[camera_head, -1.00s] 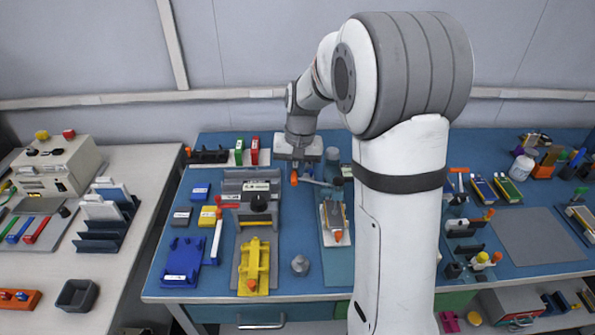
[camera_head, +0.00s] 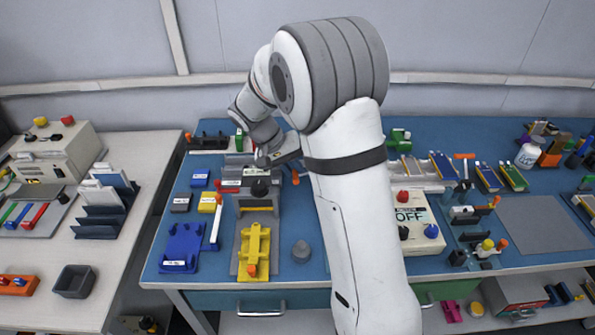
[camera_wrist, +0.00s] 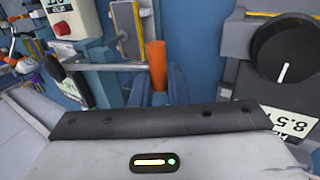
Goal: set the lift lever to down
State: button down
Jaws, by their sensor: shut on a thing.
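An orange handle (camera_head: 295,178) shows just right of the black-knobbed press (camera_head: 258,190); I take it for the lift lever. In the wrist view the orange handle (camera_wrist: 157,62) stands upright beyond my gripper's dark front bar, left of the press's black dial (camera_wrist: 285,48). My gripper (camera_head: 280,158) is low beside the press, tilted, and shut on the lever. The fingertips and exact contact are hidden, and the lever's lower part is mostly covered.
A panel marked OFF (camera_head: 412,214) with red and blue buttons stands right of my arm. A yellow fixture (camera_head: 253,250) and a grey weight (camera_head: 301,251) are in front. A blue fixture (camera_head: 182,248) lies at left. My arm hides the bench centre.

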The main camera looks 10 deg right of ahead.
jog(key=shift+f+h, duration=0.25)
jog(key=shift+h, duration=0.05)
jog(key=c, duration=1.5)
grip_release()
jog(key=v, duration=0.7)
jog(key=shift+a+r, duration=0.2)
jog(key=shift+r, duration=0.1)
